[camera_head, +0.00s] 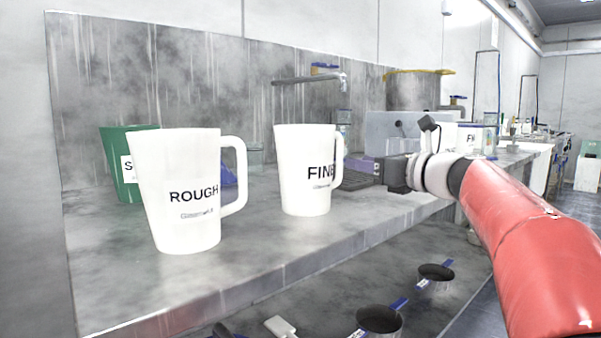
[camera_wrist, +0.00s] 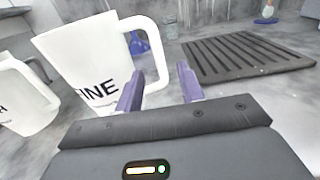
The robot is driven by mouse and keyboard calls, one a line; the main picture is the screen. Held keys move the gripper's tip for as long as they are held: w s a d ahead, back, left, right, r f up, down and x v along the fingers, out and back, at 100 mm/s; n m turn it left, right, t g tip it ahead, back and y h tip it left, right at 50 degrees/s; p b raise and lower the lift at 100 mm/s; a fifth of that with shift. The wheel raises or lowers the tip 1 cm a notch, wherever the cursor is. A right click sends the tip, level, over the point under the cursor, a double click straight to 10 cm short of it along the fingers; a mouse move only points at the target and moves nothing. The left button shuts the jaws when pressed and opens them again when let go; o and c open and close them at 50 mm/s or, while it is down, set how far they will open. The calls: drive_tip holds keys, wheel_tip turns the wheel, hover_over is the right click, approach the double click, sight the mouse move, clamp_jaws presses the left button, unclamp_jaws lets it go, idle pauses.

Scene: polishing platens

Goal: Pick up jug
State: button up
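A white jug marked FINE (camera_head: 305,170) stands upright on the grey counter, its handle (camera_head: 338,170) on the right side. In the wrist view the FINE jug (camera_wrist: 85,65) is at upper left, with its handle (camera_wrist: 160,55) just ahead of my fingers. My gripper (camera_head: 358,168) is right of this handle in the head view. My gripper (camera_wrist: 160,85) has its two purple fingers apart, with the handle's lower part showing in the gap; I cannot tell whether they touch. A second white jug marked ROUGH (camera_head: 180,195) stands nearer on the left, handle to the right.
A green jug (camera_head: 118,170) is partly hidden behind the ROUGH jug. A dark ribbed drain mat (camera_wrist: 245,55) lies right of the fingers. A tap (camera_head: 320,79) juts from the back wall. Below the counter edge are dark round pans (camera_head: 380,320) with blue handles.

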sight(339, 154)
drive_tip(key=x, duration=0.4)
drive_tip(key=r+x, duration=0.1)
drive_tip(key=x, duration=0.2)
drive_tip(key=shift+a+p, duration=0.1)
drive_tip(key=shift+p, duration=0.3)
clamp_jaws()
idle(0.7)
drive_tip(key=shift+r, duration=0.1)
idle(0.4)
